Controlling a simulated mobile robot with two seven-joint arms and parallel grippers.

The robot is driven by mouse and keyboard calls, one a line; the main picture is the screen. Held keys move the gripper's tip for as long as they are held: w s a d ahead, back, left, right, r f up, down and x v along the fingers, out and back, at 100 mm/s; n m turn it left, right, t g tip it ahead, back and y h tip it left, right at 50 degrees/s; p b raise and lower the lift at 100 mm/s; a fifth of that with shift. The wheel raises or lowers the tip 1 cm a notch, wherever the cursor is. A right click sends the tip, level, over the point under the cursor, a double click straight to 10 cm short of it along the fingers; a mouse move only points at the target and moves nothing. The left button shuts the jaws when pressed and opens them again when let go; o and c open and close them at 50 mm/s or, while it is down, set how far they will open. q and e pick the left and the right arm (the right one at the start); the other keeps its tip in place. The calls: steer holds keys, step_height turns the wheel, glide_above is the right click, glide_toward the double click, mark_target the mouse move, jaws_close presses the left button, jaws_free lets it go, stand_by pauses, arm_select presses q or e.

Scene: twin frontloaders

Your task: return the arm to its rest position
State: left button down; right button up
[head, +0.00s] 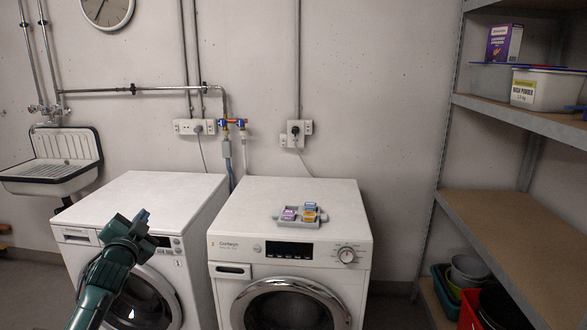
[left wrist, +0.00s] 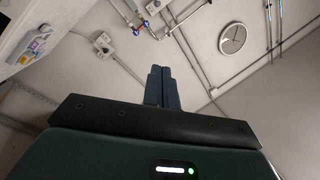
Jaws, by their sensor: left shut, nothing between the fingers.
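My left arm comes in from the lower left of the head view, dark green. Its gripper (head: 142,216) is in front of the left washing machine (head: 140,195), near its top front edge. In the left wrist view the two dark fingers of my left gripper (left wrist: 160,72) lie together, shut, with nothing between them. They point up in that picture, with the wall and its pipes behind. My right gripper is in neither view.
The right washing machine (head: 290,200) carries a grey tray (head: 289,221) with several small coloured packs. A metal shelf unit (head: 510,215) stands at the right. A sink (head: 55,160) hangs on the wall at the left. A clock (head: 107,10) is above.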

arm_select(q)
steer(key=s+d+f+n+g+h, duration=0.2)
steer(key=s+d+f, duration=0.35)
steer(key=f, duration=0.45)
steer(key=s+d+f+n+g+h, duration=0.15)
steer(key=s+d+f, duration=0.25)
steer(key=s+f, duration=0.4)
steer(key=s+d+f+g, duration=0.1)
steer(key=s+d+f, duration=0.2)
steer(key=s, duration=0.5)
steer(key=s+d+f+n+g+h, duration=0.1)
steer(key=s+d+f, duration=0.3)
steer(key=s, duration=0.5)
steer(key=s+d+f+g+h, duration=0.1)
steer(key=s+d+f+g, duration=0.1)
steer(key=s+d, duration=0.3)
steer(key=s+f, duration=0.1)
steer(key=s, duration=0.3)
steer(key=shift+d+f+n, duration=0.15)
steer(key=shift+f+n, duration=0.2)
steer(key=shift+f, duration=0.05)
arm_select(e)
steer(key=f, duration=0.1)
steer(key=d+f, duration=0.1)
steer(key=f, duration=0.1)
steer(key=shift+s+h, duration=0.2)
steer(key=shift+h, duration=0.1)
arm_select(q)
steer(key=shift+g+h, duration=0.25)
